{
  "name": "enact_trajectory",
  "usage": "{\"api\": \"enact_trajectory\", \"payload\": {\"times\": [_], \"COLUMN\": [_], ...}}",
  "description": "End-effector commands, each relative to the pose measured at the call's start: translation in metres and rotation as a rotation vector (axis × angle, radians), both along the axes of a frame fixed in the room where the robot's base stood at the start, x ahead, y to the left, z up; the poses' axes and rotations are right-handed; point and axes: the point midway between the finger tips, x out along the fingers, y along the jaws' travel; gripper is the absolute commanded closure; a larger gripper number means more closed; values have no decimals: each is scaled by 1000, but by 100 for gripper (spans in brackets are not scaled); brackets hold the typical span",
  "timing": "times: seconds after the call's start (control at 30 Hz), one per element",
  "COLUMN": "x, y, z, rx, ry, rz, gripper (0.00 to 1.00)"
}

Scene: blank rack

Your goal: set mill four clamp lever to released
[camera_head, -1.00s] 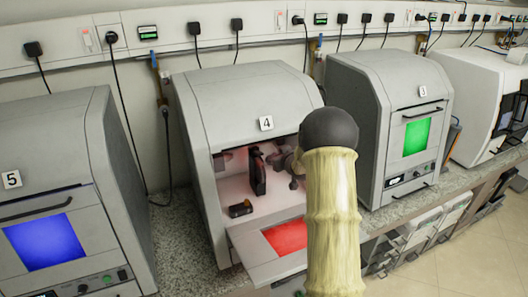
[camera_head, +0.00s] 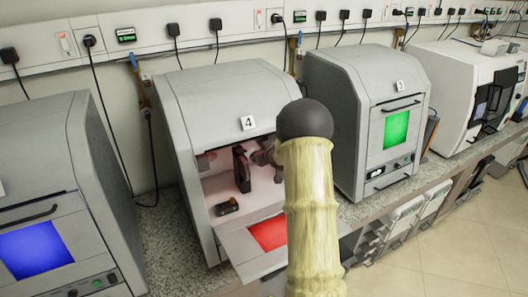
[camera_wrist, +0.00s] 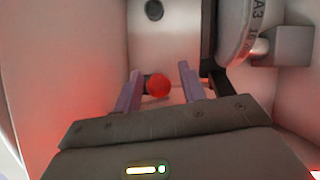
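Mill four (camera_head: 215,100), a grey cabinet marked 4, stands open in the head view, with its red-windowed door (camera_head: 268,233) lowered. My arm crosses in front of its right side and hides part of the chamber; I cannot make out my gripper there. In the wrist view my gripper (camera_wrist: 160,70) is inside a pale, red-lit chamber, its two purple fingers apart. A red ball (camera_wrist: 158,86) shows between the fingers; whether they touch it is unclear. I cannot tell for sure whether this ball is the clamp lever's knob, and no lever shaft is visible.
In the wrist view, a dark round knob (camera_wrist: 154,10) sits on a grey block above. A marked grey disc (camera_wrist: 235,32) and a grey box (camera_wrist: 291,46) are close on the right. The head view shows a black upright part (camera_head: 241,169) and a small dark block (camera_head: 228,207) in the chamber.

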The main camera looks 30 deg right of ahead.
Motion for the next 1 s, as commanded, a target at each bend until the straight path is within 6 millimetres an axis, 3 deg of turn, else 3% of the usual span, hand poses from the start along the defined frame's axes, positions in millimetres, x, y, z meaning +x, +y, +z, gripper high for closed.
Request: {"api": "enact_trajectory", "payload": {"times": [0.43, 1.0], "x": [-11, -84], "y": [2, 12], "z": [7, 47], "rx": [-1, -1], "ry": [-3, -3], "rz": [1, 0], "gripper": [59, 59]}}
